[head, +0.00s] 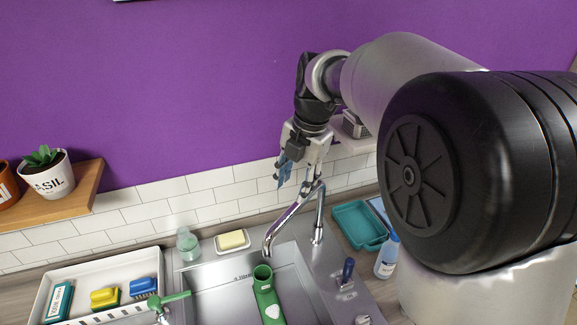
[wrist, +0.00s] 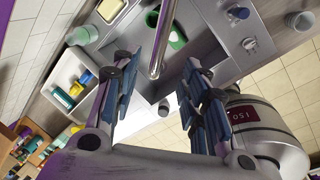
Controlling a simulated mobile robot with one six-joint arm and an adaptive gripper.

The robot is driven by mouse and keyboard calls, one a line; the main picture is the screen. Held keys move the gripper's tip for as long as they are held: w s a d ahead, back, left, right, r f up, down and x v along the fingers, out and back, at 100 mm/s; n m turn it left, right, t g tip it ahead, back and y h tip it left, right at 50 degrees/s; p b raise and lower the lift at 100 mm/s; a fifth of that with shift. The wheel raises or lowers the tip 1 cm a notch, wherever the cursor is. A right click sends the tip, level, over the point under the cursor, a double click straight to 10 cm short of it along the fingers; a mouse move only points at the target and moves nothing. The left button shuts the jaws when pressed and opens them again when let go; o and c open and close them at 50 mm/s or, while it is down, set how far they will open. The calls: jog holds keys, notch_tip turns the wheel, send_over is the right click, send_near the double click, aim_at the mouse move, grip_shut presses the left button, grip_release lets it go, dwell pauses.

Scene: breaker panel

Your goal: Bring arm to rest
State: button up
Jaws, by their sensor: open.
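My gripper (head: 288,172) hangs above the sink in the head view, pointing down near the top of the chrome faucet (head: 300,205). In the wrist view my gripper (wrist: 158,98) has its two blue-padded fingers wide apart with nothing between them. The faucet (wrist: 160,40) shows beyond the fingers, in the gap between them. I cannot tell how close the fingertips are to it. My arm reaches in from the right of the head view and covers much of that side.
The sink (head: 215,285) holds a green bottle-like thing (head: 267,295). A white tray (head: 38,285) with sponges lies left. Soap (head: 232,240), a small jar (head: 187,243), a teal tub (head: 358,224) and a spray bottle (head: 386,258) stand around.

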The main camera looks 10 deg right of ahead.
jog(key=s+d+f+m+t+b, duration=0.1)
jog(key=s+f+m+b, duration=0.3)
jog(key=s+m, duration=0.5)
jog(key=s+d+f+m+t+h+b, duration=0.1)
jog(key=s+d+f+m+b, duration=0.1)
jog(key=s+m, duration=0.7)
jog(key=s+d+f+m+t+b, duration=0.1)
jog(key=s+d+f+m+b, duration=0.1)
jog(key=s+f+m+b, duration=0.3)
jog(key=s+f+m, duration=0.1)
jog(key=s+m, duration=0.3)
jog(key=shift+s+h+b, duration=0.3)
jog(key=shift+b, duration=0.05)
